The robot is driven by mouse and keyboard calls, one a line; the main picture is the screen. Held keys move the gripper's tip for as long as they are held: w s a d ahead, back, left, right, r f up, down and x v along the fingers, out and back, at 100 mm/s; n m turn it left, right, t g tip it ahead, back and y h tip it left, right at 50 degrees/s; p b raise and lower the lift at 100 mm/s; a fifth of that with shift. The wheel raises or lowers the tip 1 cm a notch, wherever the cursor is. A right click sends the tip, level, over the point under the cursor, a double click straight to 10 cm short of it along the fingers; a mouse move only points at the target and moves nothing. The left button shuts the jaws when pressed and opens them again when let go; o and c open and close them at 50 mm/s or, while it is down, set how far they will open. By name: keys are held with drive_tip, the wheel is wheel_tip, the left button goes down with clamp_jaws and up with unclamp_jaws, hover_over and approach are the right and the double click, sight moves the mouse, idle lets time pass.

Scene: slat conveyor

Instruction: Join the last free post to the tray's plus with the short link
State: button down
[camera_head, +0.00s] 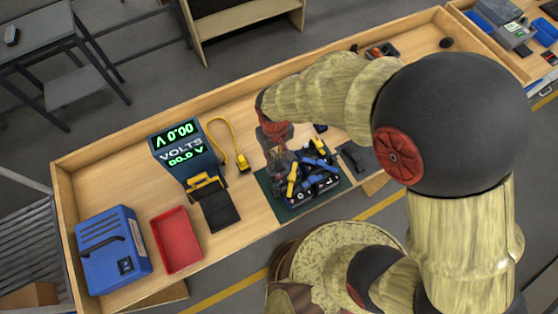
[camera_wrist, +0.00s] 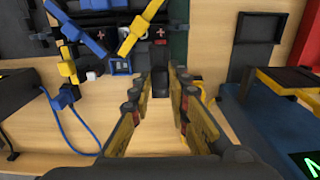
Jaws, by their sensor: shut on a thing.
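The black tray (camera_head: 318,192) sits on a dark green mat (camera_head: 278,214), with yellow and blue links lying across it. In the wrist view, red plus marks (camera_wrist: 159,33) show at the tray's near side, with a yellow link (camera_wrist: 131,38) and a blue link (camera_wrist: 75,25) beside them. My gripper (camera_wrist: 162,78) is shut on a dark piece between its fingertips, close to the tray's edge. I cannot tell whether this piece is the short link. In the head view my gripper (camera_head: 279,165) is over the tray's left side, and it hides part of the tray.
A meter (camera_head: 182,150) reading 0.00 stands left, with a yellow cable (camera_head: 226,146). A black pad (camera_head: 218,207), red bin (camera_head: 177,240) and blue case (camera_head: 112,252) lie further left. A blue cord (camera_wrist: 75,133) lies beside the tray. A wooden rim (camera_head: 110,142) encloses the surface.

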drive_tip(key=shift+a, duration=0.3)
drive_tip(key=shift+f, duration=0.15)
drive_tip(key=shift+d+f+b, duration=0.15)
drive_tip(key=shift+f+b, duration=0.9)
drive_tip(key=shift+f, duration=0.25)
drive_tip(key=shift+f+b, duration=0.45)
drive_tip(key=shift+f, duration=0.35)
drive_tip(key=shift+f+b, duration=0.8)
drive_tip(key=shift+f, duration=0.35)
drive_tip(key=c, duration=1.6)
unclamp_jaws()
